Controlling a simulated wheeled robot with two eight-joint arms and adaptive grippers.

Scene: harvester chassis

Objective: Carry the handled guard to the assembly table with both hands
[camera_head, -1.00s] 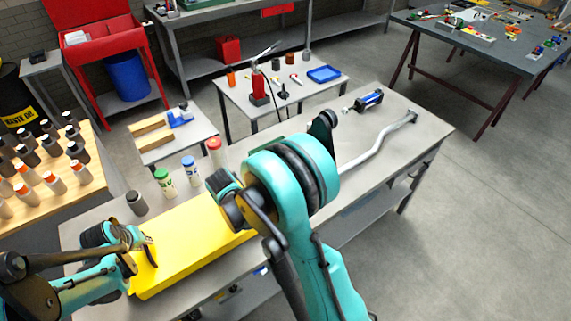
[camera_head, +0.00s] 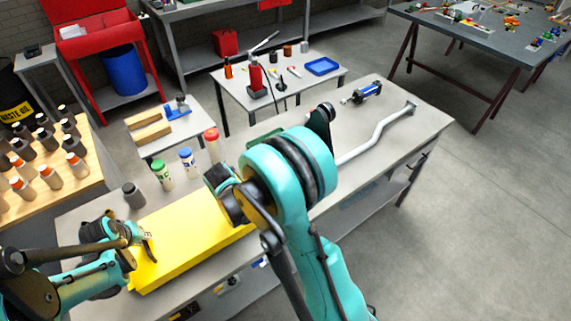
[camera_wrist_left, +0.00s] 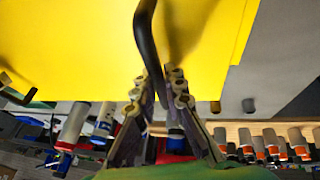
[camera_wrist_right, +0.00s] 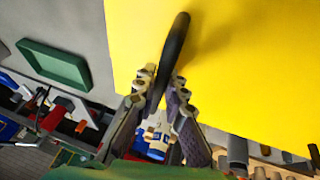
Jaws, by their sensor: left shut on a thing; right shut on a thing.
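The handled guard (camera_head: 185,245) is a flat yellow panel at the front left of the grey table in the head view. My left gripper (camera_wrist_left: 162,88) is shut on a black bar handle (camera_wrist_left: 147,35) at the guard's left end. My right gripper (camera_wrist_right: 163,88) is shut on the other black handle (camera_wrist_right: 177,45). The yellow face also fills much of the left wrist view (camera_wrist_left: 70,50) and the right wrist view (camera_wrist_right: 240,80). My right arm hides the guard's right end in the head view. I cannot tell whether the guard touches the table.
The grey table (camera_head: 405,140) holds bottles with green (camera_head: 161,174), blue (camera_head: 188,160) and red (camera_head: 212,144) caps, a dark cylinder (camera_head: 134,196), a bent pipe (camera_head: 375,137) and a blue cylinder part (camera_head: 367,92). A dark table (camera_head: 480,45) stands back right. Right floor is clear.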

